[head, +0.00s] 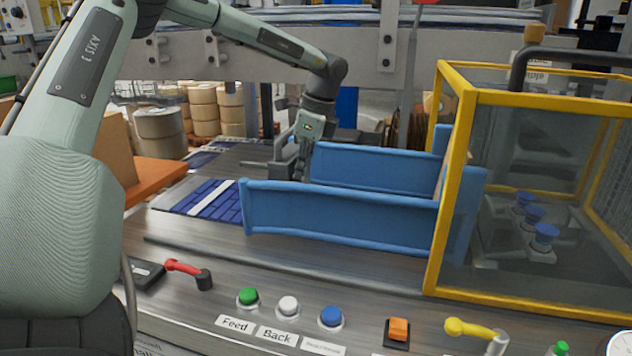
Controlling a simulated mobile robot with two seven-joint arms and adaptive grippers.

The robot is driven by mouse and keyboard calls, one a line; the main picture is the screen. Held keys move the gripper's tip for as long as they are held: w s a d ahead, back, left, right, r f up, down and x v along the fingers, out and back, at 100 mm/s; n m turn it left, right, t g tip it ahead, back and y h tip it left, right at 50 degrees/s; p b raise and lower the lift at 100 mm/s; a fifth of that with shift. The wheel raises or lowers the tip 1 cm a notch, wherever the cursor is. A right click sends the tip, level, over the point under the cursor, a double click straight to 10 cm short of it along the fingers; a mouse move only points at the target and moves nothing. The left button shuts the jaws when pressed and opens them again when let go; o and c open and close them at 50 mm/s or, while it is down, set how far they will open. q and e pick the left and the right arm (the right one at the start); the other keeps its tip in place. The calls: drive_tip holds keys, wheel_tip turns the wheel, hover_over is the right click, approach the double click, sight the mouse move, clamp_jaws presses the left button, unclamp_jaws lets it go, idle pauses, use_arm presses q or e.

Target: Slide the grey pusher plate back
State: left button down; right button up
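My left arm reaches in from the left and over to the far side of the machine. Its gripper (296,162) points down just left of the far blue guide rail. Grey metal parts show around the fingers, and I cannot tell clearly which belong to the grey pusher plate (262,166) and which to the gripper. The fingertips are small and partly hidden, so I cannot tell whether they are open, shut or touching the plate. My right gripper is not in view.
Two blue guide rails, far (375,170) and near (340,217), run toward a yellow-framed clear guard (455,190) at right. A blue slatted belt (205,202) lies at left. Front panel: green (248,296), white (288,305) and blue (331,316) buttons, a red lever (185,268) and a yellow-handled lever (470,329).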

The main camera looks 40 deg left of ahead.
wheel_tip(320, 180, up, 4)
drive_tip(key=b, duration=0.1)
use_arm(q)
drive_tip(key=s+a, duration=0.7)
drive_tip(key=a, duration=0.6)
drive_tip(key=s+a+p, duration=0.1)
drive_tip(key=s+a, duration=0.6)
drive_tip(key=a, duration=0.5)
drive_tip(key=shift+s+a, duration=0.15)
drive_tip(key=shift+a, duration=0.25)
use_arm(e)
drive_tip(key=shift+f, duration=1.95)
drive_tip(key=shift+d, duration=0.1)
